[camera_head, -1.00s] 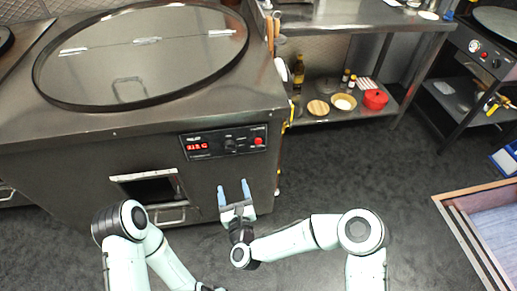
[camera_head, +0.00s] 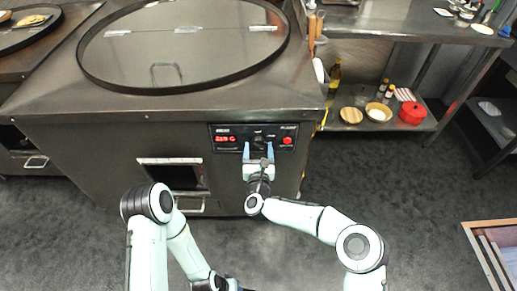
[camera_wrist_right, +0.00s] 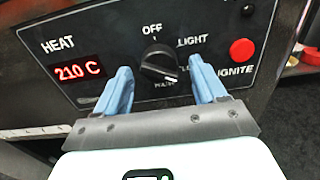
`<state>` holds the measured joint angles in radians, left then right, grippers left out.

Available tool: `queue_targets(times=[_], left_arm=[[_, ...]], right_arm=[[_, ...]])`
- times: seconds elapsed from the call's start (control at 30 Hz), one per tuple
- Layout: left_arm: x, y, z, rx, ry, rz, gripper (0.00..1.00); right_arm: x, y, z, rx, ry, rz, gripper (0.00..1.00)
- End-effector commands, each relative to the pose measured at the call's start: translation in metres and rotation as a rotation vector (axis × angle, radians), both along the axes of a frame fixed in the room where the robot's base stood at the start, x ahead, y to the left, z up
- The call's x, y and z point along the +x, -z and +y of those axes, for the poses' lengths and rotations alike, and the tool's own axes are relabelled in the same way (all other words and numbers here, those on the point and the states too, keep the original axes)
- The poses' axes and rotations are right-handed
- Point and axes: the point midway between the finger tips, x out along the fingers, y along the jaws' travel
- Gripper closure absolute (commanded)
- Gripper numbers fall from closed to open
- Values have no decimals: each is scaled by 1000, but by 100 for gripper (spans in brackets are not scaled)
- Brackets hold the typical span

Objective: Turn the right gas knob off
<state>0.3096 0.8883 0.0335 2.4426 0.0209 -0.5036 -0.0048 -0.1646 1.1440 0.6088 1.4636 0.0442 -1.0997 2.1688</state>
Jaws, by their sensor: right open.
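The gas knob (camera_wrist_right: 160,65) is a round black knob with a raised bar on the tandoor's control panel (camera_wrist_right: 95,45). Its bar slants from upper left to lower right, away from the OFF mark at the top. In the head view the knob (camera_head: 260,142) is small and partly crowded by my fingers. My right gripper (camera_head: 258,150) is open in front of the panel, its blue fingers on either side of the knob. In the wrist view the right gripper (camera_wrist_right: 160,70) shows a gap between each finger and the knob. My left arm ends at the bottom edge, its fingers unseen.
The red 210 C display (camera_wrist_right: 80,71) is left of the knob, and the red ignite button (camera_wrist_right: 242,51) is right of it. The tandoor's round lid (camera_head: 185,45) is above. A shelf at right holds a red pot (camera_head: 412,113). Grey floor lies open in front.

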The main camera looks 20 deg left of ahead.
Motion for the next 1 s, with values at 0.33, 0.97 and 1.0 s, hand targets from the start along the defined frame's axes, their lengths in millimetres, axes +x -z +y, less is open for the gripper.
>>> queue_targets(times=[0.33, 0.97, 1.0], left_arm=[[2, 1, 1, 2, -2, -4, 57], [6, 6, 3, 8, -7, -16, 57], [8, 8, 4, 10, -9, -21, 57]], right_arm=[[7, 0, 2, -1, -1, 0, 30], [7, 0, 2, -45, -1, -14, 85], [7, 1, 2, -61, -1, -19, 85]])
